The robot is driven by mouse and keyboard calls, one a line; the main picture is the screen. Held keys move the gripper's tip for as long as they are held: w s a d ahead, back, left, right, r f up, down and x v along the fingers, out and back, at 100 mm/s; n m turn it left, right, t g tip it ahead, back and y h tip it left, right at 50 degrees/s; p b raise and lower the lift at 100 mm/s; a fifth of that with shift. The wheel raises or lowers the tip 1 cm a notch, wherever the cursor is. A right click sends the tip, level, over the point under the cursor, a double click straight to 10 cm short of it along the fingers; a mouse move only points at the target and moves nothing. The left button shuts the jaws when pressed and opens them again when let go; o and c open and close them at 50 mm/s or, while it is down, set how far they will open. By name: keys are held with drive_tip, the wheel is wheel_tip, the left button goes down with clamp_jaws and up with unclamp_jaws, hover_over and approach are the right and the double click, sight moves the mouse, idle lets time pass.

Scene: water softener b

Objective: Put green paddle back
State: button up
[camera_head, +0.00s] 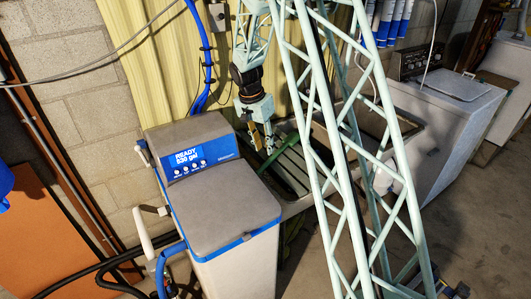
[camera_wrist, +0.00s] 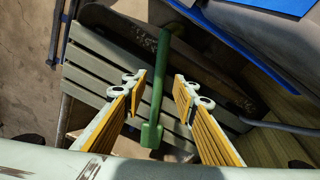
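The green paddle (camera_wrist: 157,92) shows in the wrist view as a long thin bar with a blocky end near the bottom. It lies across a grey slatted board (camera_wrist: 95,75). In the head view the paddle (camera_head: 284,148) lies slanted over the slatted board at the sink (camera_head: 285,172). My gripper (camera_wrist: 160,84) is open, with one yellow-padded finger on each side of the paddle in the wrist view. Gaps show between the paddle and both fingers. In the head view my gripper (camera_head: 264,142) points down just left of the paddle. I cannot tell the exact height between them.
The water softener (camera_head: 225,205) with its blue display stands left of the sink, close to my gripper. A washing machine (camera_head: 445,120) stands to the right. Blue hoses (camera_head: 207,65) hang down the wall behind. The softener's blue edge (camera_wrist: 225,40) shows at the upper right.

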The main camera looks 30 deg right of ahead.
drive_tip(key=shift+v, duration=1.55)
drive_tip(key=s+a+r+n+t+y, duration=0.1)
drive_tip(key=s+a+r+n, duration=0.35)
drive_tip(key=s+r, duration=0.85)
drive_tip(key=s+a+r+n+t, duration=0.1)
drive_tip(key=s+a+r+n, duration=0.1)
drive_tip(key=s+a+r, duration=0.9)
drive_tip(key=s+a+r+n, duration=0.1)
drive_tip(key=s+r+n, duration=0.1)
drive_tip(key=s, duration=0.7)
drive_tip(key=s+a+r+n+t+y, duration=0.1)
drive_tip(key=s+a+r+n, duration=0.1)
drive_tip(key=s, duration=0.7)
drive_tip(key=s+a+r+n, duration=0.1)
drive_tip(key=s+r+n, duration=0.1)
drive_tip(key=s, duration=0.7)
drive_tip(key=shift+s+a+r+t, duration=0.25)
drive_tip(key=shift+s+a+t, duration=0.05)
drive_tip(key=shift+a, duration=0.1)
